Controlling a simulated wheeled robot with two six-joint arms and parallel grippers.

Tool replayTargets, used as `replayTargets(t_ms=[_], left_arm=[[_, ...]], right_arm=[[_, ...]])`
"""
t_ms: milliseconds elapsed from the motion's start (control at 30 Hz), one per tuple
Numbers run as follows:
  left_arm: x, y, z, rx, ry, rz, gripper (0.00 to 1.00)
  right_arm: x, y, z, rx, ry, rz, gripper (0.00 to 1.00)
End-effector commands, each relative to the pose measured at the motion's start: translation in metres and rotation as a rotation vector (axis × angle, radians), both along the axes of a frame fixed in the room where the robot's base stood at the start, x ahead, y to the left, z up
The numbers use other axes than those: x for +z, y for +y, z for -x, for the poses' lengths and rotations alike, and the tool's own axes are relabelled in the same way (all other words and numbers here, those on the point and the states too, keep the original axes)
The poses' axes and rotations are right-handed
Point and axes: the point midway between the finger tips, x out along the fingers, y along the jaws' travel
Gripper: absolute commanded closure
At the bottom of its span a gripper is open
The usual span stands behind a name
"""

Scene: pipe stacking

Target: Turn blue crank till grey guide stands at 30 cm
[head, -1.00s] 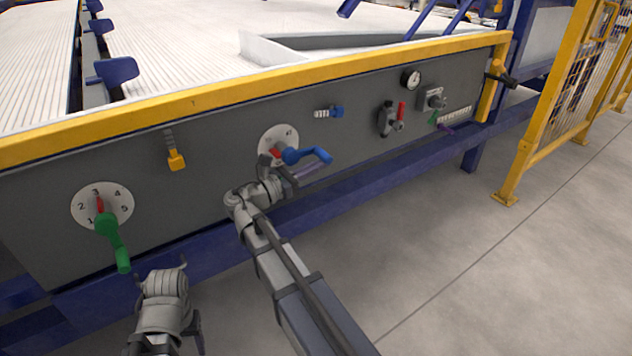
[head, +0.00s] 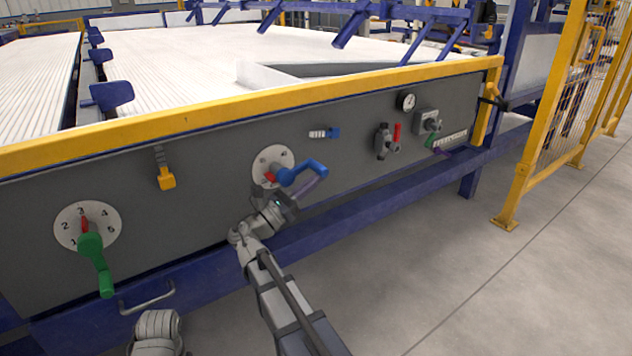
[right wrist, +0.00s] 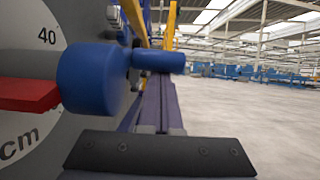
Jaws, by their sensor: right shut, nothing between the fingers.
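The blue crank (head: 300,172) sits on a round white dial (head: 266,160) in the grey front panel, its handle pointing right. In the right wrist view, the crank (right wrist: 95,82) is close, beside a red pointer (right wrist: 25,94) below the "40" mark on the cm scale. The angled grey guide (head: 340,70) lies on the white slatted bed. My right gripper (head: 280,198) is shut and empty, just below the crank; its dark finger (right wrist: 160,153) shows apart from the handle. Of my left arm only a grey rounded link shows at the bottom left; its fingers are hidden.
A green crank (head: 95,262) on a numbered dial is at the left. A yellow slider (head: 166,178), blue slider (head: 333,133), red lever (head: 397,133) and gauge (head: 406,101) share the panel. A blue beam (head: 340,225) runs below. A yellow fence (head: 545,120) stands right.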

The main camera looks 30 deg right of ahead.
Motion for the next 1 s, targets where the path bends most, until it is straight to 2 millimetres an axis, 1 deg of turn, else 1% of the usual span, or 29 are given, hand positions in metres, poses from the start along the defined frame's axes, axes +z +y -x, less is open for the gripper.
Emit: replayTargets(t_ms=[233,367,433,700,800,900,1000], left_arm=[[-0.001,0.0,0.0,0.0,0.0,0.0,0.4],[-0.009,0.0,0.0,0.0,0.0,0.0,0.4],[-0.005,0.0,0.0,0.0,0.0,0.0,0.4],[-0.005,0.0,0.0,0.0,0.0,0.0,0.4],[-0.005,0.0,0.0,0.0,0.0,0.0,0.4],[-0.005,0.0,0.0,0.0,0.0,0.0,0.4],[-0.005,0.0,0.0,0.0,0.0,0.0,0.4]], right_arm=[[-0.001,0.002,0.0,0.001,0.0,0.001,1.0],[-0.008,0.014,0.001,0.003,0.0,0.002,1.0],[-0.005,0.026,0.001,0.004,0.001,0.001,1.0],[-0.005,0.084,0.005,0.005,0.0,0.0,1.0],[-0.005,0.102,0.007,0.004,0.001,0.0,1.0],[-0.005,0.115,0.008,0.003,0.0,0.0,1.0],[-0.005,0.124,0.009,0.001,-0.001,0.0,1.0]])
